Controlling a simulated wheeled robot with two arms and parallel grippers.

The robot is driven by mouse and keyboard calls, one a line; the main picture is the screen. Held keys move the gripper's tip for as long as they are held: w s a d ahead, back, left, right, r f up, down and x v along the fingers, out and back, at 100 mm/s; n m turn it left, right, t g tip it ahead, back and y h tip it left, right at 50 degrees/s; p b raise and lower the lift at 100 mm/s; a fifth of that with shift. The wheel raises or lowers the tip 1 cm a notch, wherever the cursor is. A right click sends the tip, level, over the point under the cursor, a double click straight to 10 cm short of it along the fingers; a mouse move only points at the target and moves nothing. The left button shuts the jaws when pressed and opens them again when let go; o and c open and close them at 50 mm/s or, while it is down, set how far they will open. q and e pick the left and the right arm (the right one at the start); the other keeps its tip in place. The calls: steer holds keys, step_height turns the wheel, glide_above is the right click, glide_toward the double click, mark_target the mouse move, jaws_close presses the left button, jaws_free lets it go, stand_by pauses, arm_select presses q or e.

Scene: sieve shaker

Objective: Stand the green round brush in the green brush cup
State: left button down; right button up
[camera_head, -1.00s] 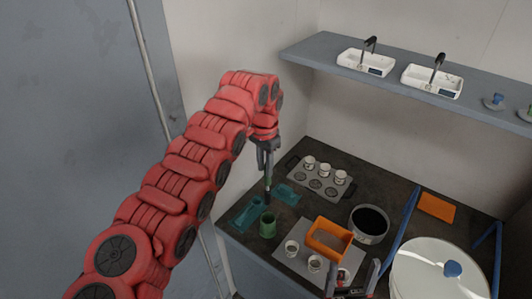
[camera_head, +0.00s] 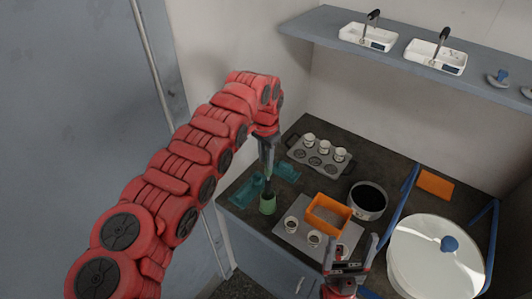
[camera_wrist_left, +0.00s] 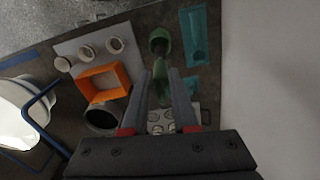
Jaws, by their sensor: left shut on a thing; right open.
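My left gripper (camera_head: 267,150) points down above the front-left part of the counter, shut on the green round brush (camera_wrist_left: 160,69). The brush hangs roughly upright, its dark lower end at the mouth of the green brush cup (camera_head: 267,206) in the head view. The cup stands upright on the counter and also shows in the left wrist view (camera_wrist_left: 159,34), just beyond the brush. I cannot tell whether the brush tip is inside the rim. My right gripper (camera_head: 354,247) is open and empty at the bottom of the head view.
Teal trays (camera_head: 246,192) lie close beside the cup. To the right are an orange bin (camera_head: 327,214), white cups (camera_head: 291,225) on a grey mat, a dark pan (camera_head: 368,201) and a large white lidded drum (camera_head: 435,260). A holder with several jars (camera_head: 319,158) stands behind.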

arm_select(q)
steer(key=shift+f+b, duration=1.6)
steer(key=shift+f, duration=1.45)
steer(key=c, duration=0.6)
jaws_free()
steer(key=shift+r, duration=0.1)
step_height(320, 180, up, 12)
steer(key=b, duration=0.3)
steer(key=shift+d+f+b, duration=0.1)
steer(key=shift+f+b, duration=0.1)
steer(key=shift+b, duration=0.1)
step_height(320, 180, up, 4)
steer(key=r+p, duration=0.1)
steer(key=p, duration=0.2)
glide_above(266, 171)
steer(key=shift+f, duration=0.25)
steer(key=shift+r, duration=0.65)
steer(key=shift+f, duration=0.1)
